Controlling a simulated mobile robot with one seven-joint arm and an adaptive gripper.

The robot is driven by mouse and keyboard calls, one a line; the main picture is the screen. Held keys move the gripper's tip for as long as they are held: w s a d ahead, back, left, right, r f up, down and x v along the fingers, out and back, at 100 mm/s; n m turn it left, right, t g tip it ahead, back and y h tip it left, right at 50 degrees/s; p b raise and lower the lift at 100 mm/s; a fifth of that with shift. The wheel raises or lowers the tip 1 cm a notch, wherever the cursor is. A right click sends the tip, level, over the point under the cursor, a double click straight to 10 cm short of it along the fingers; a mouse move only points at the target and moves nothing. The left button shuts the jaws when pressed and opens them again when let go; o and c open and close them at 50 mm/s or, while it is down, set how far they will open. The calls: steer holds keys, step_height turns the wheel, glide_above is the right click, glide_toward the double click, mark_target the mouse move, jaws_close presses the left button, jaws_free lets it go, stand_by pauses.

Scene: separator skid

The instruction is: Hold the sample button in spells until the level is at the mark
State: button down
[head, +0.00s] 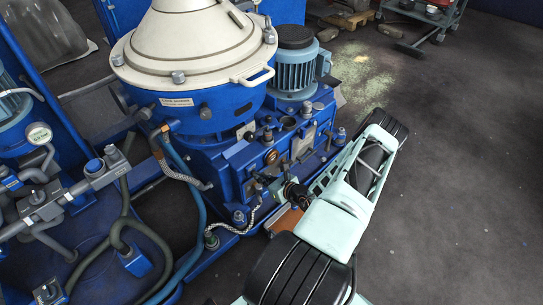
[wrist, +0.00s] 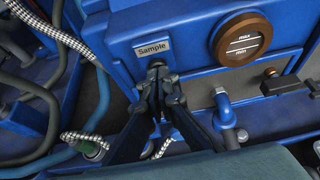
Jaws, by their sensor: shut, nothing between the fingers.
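The blue panel carries a white "Sample" label (wrist: 153,48) in the wrist view. My gripper (wrist: 158,72) is shut and empty, with its fingertips just below that label. The sample button is hidden behind the fingertips, and I cannot tell whether they touch or press it. To the right is a round level gauge (wrist: 242,40) with a brown rim, a dark face and white max and min lines. I cannot make out a liquid level in it. In the head view my gripper (head: 262,185) is small against the panel front, left of and below the gauge (head: 271,156).
A blue tap (wrist: 225,108) and a black-handled fitting (wrist: 285,86) are right of my fingers. A braided hose (wrist: 60,25) runs at the left. The separator's cream bowl (head: 190,45) and blue motor (head: 296,68) stand behind. The floor on the right (head: 460,190) is clear.

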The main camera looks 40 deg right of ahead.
steer(key=s, duration=0.1)
steer(key=s+p, duration=0.1)
steer(key=s, duration=0.2)
steer(key=shift+s+d+r, duration=0.15)
steer(key=shift+s+r, duration=0.05)
steer(key=shift+r, duration=0.2)
steer(key=shift+s+p, duration=0.1)
steer(key=shift+p, duration=0.4)
stand_by(0.5)
steer(key=p+x, duration=0.3)
steer(key=shift+d+r, duration=0.1)
steer(key=shift+w, duration=0.95)
steer(key=shift+w+r, duration=0.1)
steer(key=shift+w, duration=0.25)
stand_by(3.9)
